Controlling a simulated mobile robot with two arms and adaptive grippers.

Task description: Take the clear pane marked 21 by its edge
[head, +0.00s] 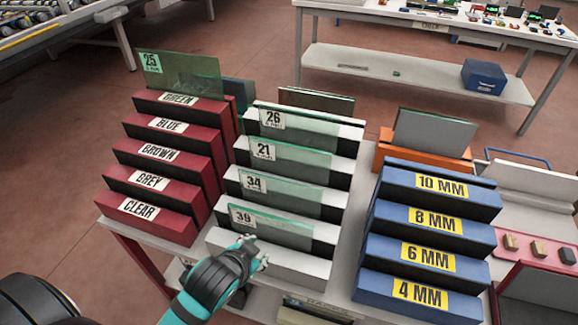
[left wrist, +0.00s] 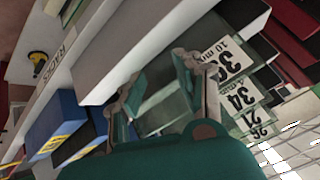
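The clear pane marked 21 (head: 302,163) stands upright in a slot of the white stepped rack, second row from the back, its label at its left end. In the left wrist view its label (left wrist: 250,121) shows past the labels 39 and 34. My left gripper (head: 258,252) is at the front of the white rack, just before the pane marked 39 (head: 275,226), two rows nearer than pane 21. In the left wrist view my left gripper (left wrist: 155,85) has its fingers apart; I see nothing clamped between them. My right gripper is not in view.
Panes marked 34 (head: 285,195) and 26 (head: 300,131) stand before and behind pane 21. A red rack (head: 150,180) with a green pane marked 25 (head: 185,74) is left; a blue rack (head: 424,247) is right. Narrow gaps separate the racks.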

